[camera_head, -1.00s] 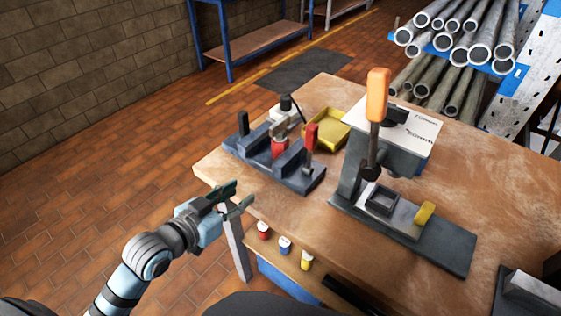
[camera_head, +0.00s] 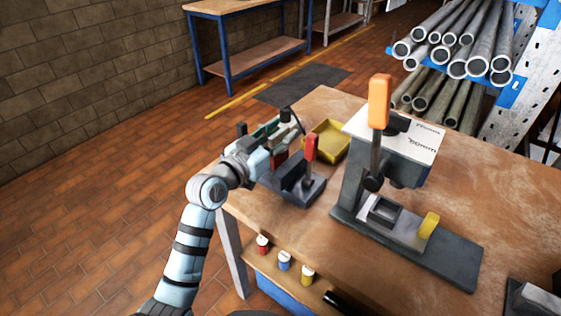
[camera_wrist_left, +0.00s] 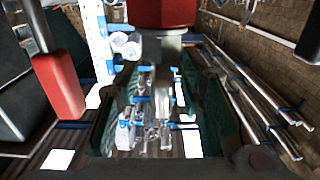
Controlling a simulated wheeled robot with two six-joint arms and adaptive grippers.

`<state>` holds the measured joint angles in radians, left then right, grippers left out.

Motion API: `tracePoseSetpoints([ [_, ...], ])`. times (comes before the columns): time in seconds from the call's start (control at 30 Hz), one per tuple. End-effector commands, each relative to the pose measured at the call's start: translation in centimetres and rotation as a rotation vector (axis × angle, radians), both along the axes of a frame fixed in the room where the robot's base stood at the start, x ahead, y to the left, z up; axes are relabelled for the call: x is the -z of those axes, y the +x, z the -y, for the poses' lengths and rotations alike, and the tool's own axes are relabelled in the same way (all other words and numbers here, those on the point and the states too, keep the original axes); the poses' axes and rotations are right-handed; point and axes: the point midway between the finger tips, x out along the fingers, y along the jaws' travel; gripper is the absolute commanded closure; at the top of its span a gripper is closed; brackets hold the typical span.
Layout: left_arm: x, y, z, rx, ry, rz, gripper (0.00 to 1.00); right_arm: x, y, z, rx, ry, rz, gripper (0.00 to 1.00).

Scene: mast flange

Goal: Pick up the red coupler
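The red coupler (camera_head: 280,159) sits in the dark grey fixture at the table's left end, mostly hidden behind my left gripper in the head view. In the left wrist view the red coupler (camera_wrist_left: 165,12) fills the top middle, with a grey metal part below it. My left gripper (camera_head: 280,134) reaches in over the fixture, right at the coupler. In the left wrist view its teal fingers (camera_wrist_left: 160,105) stand apart on either side, with a gap between them. I cannot tell whether they touch the coupler. My right gripper is not in view.
The fixture (camera_head: 297,190) carries a red-handled lever (camera_head: 311,147) close to my gripper; the red handle also shows in the wrist view (camera_wrist_left: 58,85). A yellow tray (camera_head: 329,138) lies behind. A press with an orange handle (camera_head: 379,100) stands to the right.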

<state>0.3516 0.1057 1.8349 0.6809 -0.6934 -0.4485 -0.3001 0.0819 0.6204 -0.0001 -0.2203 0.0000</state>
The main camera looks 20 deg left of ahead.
Motion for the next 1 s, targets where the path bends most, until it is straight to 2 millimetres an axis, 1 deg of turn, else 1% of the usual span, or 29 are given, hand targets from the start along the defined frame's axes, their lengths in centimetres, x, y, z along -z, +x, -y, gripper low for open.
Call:
tracePoseSetpoints([
  [0.17,0.0,0.07,-0.01,-0.001,0.001,0.0,0.65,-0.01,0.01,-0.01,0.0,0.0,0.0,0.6],
  [0.4,0.01,0.04,-0.05,-0.001,0.0,0.0,1.0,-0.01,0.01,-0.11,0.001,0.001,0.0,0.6],
  [1.0,-0.31,0.02,-0.03,-0.001,-0.001,0.002,1.0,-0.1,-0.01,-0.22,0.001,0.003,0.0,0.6],
])
